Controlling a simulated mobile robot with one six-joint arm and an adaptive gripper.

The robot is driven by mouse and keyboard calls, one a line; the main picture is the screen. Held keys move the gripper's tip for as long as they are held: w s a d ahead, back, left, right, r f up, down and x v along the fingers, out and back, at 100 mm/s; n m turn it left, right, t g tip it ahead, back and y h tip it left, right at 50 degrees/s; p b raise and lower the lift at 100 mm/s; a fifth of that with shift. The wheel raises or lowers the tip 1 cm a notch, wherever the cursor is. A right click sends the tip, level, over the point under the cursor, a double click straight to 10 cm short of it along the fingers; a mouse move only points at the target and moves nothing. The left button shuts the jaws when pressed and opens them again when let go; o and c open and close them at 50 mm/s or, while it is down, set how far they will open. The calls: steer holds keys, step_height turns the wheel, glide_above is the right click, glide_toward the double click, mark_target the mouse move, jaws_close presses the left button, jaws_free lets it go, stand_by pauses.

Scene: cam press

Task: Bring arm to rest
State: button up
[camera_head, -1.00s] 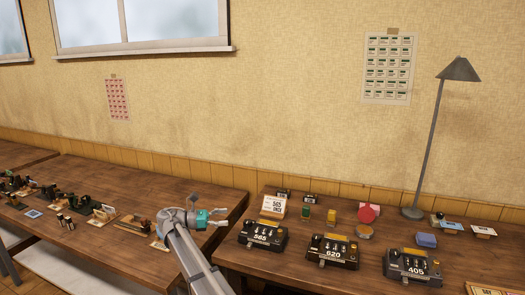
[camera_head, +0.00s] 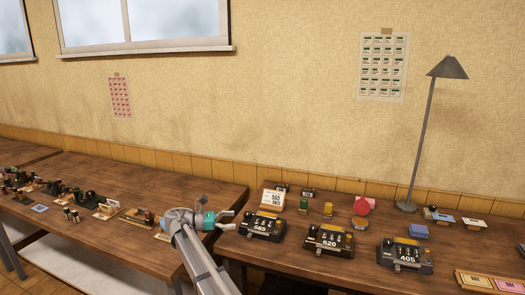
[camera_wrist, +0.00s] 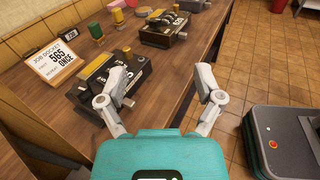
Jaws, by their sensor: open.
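My gripper (camera_head: 228,220) is open and empty in the head view. It is raised in front of the gap between the two tables, just left of the black press marked 565 (camera_head: 262,226). In the wrist view my gripper (camera_wrist: 161,88) has its two grey fingers spread wide, with nothing between them but table edge and floor. The left finger overlaps part of the 565 press (camera_wrist: 112,80) in that view. The presses marked 620 (camera_head: 328,240) and 405 (camera_head: 405,254) stand in a row to the right.
A job docket card reading 565 ONCE (camera_wrist: 55,58) stands behind the first press. A grey lamp (camera_head: 418,130) stands at the back right. The left table (camera_head: 120,185) holds several small devices. Tiled floor (camera_wrist: 262,60) lies open beyond the table edge.

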steer(key=s+d+f+m+g+y, duration=0.1)
steer(key=s+d+f+m+y, duration=0.15)
steer(key=d, duration=0.35)
steer(key=s+d+f+m+y, duration=0.2)
steer(key=d+f, duration=0.2)
steer(key=d, duration=0.3)
steer(key=s+d+f+m+g+y, duration=0.1)
steer(key=s+d+f+m+y, duration=0.1)
steer(key=s+d+f, duration=0.3)
steer(key=s+d+f+m+y, duration=0.3)
steer(key=s+d+m+y, duration=0.2)
steer(key=s+m, duration=0.1)
steer(key=s+d+f+m+y, duration=0.3)
steer(key=s+d+m+y, duration=0.2)
steer(key=s+m+y, duration=0.15)
step_height(320, 180, down, 10)
steer(key=s+b, duration=0.3)
steer(key=b, duration=0.7)
step_height(320, 180, up, 15)
steer(key=p, duration=1.5)
steer(key=shift+r+g+h, duration=0.2)
steer(key=shift+g+h, duration=0.2)
